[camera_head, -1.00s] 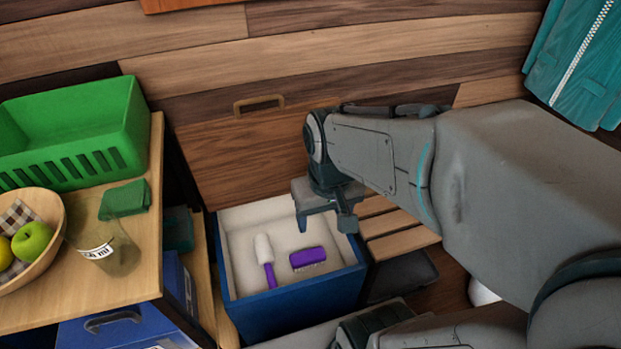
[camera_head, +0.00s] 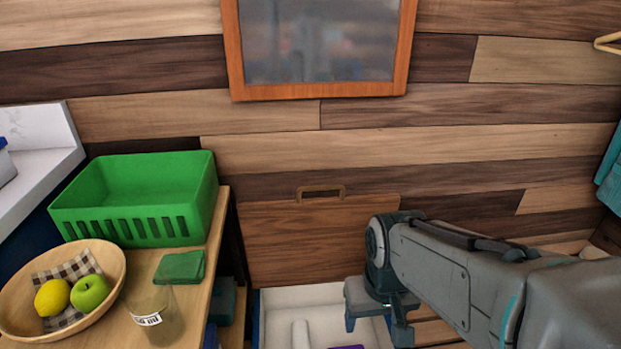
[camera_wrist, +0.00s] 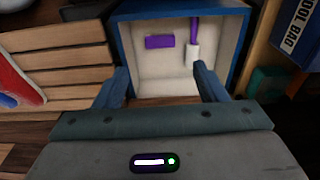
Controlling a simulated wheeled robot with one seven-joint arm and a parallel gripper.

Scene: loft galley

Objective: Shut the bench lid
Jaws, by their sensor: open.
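The bench lid (camera_head: 315,235) is a brown wooden panel standing upright against the plank wall, with a handle (camera_head: 320,192) at its top edge. The bench is open below it; its pale inside (camera_head: 318,300) shows at the bottom of the head view. In the wrist view the blue-rimmed bench box (camera_wrist: 125,45) holds a purple brush (camera_wrist: 160,41) and a white-headed tool with a purple handle (camera_wrist: 193,52). My gripper (camera_head: 377,325) is open and empty, over the right part of the box and in front of the lid. It touches neither lid nor handle, as far as I can see.
A wooden table at left bears a green basket (camera_head: 145,200), a fruit bowl (camera_head: 18,295), a green cloth (camera_head: 180,267) and a clear glass (camera_head: 155,318). Slatted seating (camera_wrist: 60,70) adjoins the box. A framed panel (camera_head: 318,92) hangs on the wall above.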

